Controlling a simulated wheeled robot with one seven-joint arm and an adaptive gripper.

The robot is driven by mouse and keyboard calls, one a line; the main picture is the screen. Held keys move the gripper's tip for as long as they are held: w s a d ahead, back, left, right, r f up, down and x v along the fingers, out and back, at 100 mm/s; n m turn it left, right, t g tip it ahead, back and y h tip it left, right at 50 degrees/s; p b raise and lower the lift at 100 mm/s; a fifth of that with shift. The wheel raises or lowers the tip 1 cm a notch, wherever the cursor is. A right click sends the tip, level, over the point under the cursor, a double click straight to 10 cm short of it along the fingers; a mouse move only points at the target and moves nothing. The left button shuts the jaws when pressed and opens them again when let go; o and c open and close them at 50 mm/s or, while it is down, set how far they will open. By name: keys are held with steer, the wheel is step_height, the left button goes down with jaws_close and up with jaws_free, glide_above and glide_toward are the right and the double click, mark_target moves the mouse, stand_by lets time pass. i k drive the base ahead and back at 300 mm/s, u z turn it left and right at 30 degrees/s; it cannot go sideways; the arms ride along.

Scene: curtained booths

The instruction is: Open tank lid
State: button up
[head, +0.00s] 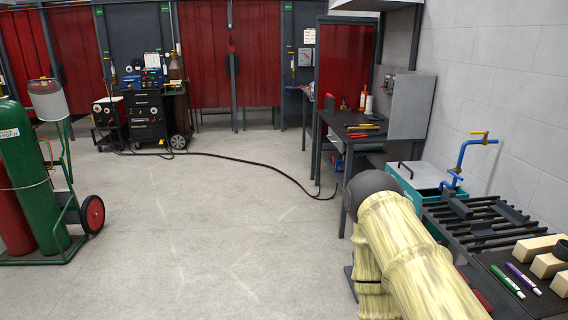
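A teal tank (411,193) stands on the right by the wall, beyond the slatted bench. A pale grey lid (424,175) with a dark bar handle lies over its top and looks shut. My arm, in a pale yellow sleeve with a dark rounded joint, rises in the lower right and covers the tank's near left part. My gripper is out of the picture, so its place relative to the lid does not show.
A slatted bench (480,222) with wooden blocks and markers is at right. A dark workbench (345,150) stands behind. A gas bottle cart (60,200) is at left. The middle floor is clear, apart from a hose.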

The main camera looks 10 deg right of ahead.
mark_target(420, 175)
steer(key=z, duration=0.05)
steer(key=i, duration=1.6)
steer(key=z, duration=0.4)
steer(key=i, duration=1.65)
steer(key=z, duration=0.4)
